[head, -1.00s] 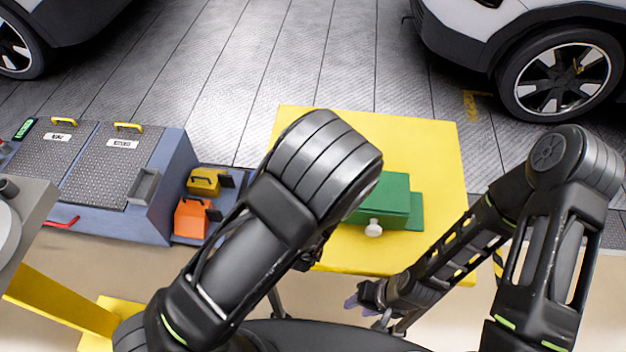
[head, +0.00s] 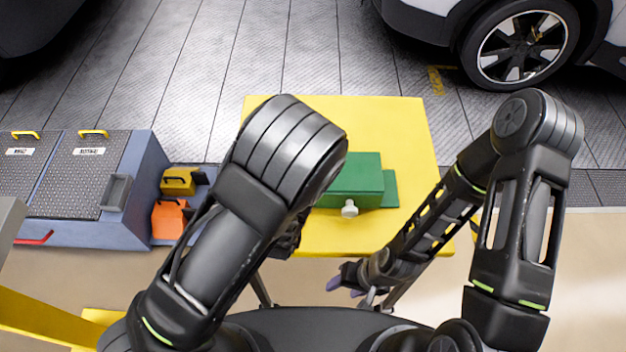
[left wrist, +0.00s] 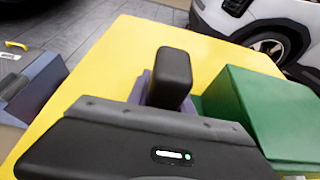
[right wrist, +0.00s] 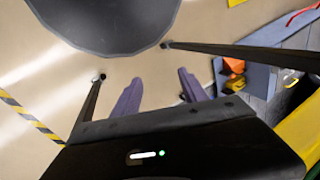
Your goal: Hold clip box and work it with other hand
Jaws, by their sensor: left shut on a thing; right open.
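The clip box appears to be the green box (head: 357,172) with a round white knob (head: 349,209) on its near side, on the yellow table (head: 410,125). My left arm covers its left part in the head view. In the left wrist view the green box (left wrist: 265,115) stands to the right of my left gripper (left wrist: 170,98), which is shut on a dark upright block (left wrist: 173,72). Whether that block joins the box is hidden. My right gripper (head: 347,283) is open and empty, low in front of the table's near edge, apart from the box.
A grey-blue cabinet (head: 148,190) with yellow-handled lids stands left, beside a tray with a yellow block (head: 178,181) and an orange block (head: 167,222). A white car (head: 430,30) is parked behind. The table's far and right parts are clear.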

